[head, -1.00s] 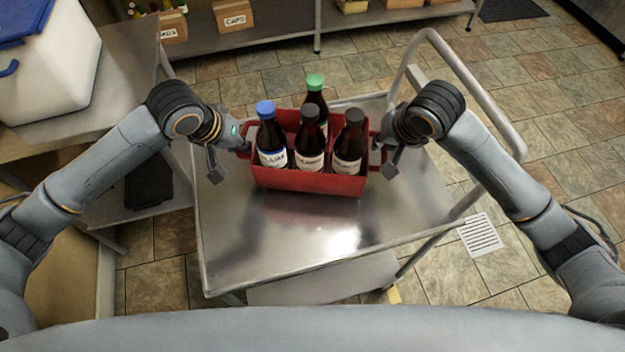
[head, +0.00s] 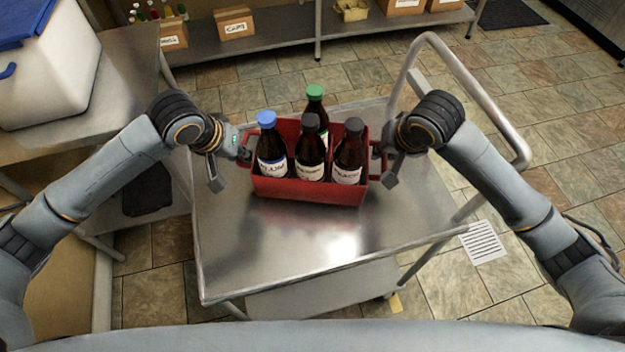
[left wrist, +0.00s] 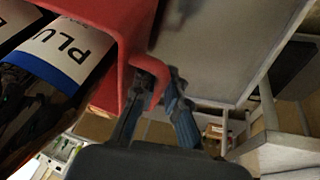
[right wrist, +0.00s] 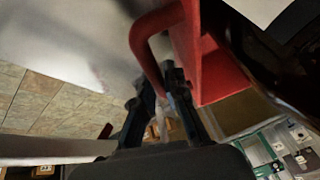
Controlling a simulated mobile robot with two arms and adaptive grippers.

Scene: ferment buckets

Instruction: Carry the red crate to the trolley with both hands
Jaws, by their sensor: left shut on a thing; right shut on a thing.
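The red crate (head: 310,190) holds several brown bottles, one with a blue cap (head: 266,118), one with a green cap (head: 315,91) and others with dark caps. It is upright over the far half of the steel trolley (head: 300,245); I cannot tell if its base touches the top. My left gripper (head: 244,152) is shut on the crate's left handle. The left wrist view shows its fingers (left wrist: 160,85) at the red handle. My right gripper (head: 379,156) is shut on the right handle (right wrist: 144,45), which the right wrist view shows between its fingers.
The trolley's push bar (head: 470,85) rises on the right. A steel bench (head: 120,100) with a white container (head: 55,70) stands at the left. A low shelf (head: 290,38) with boxes runs along the back. The near half of the trolley top is clear.

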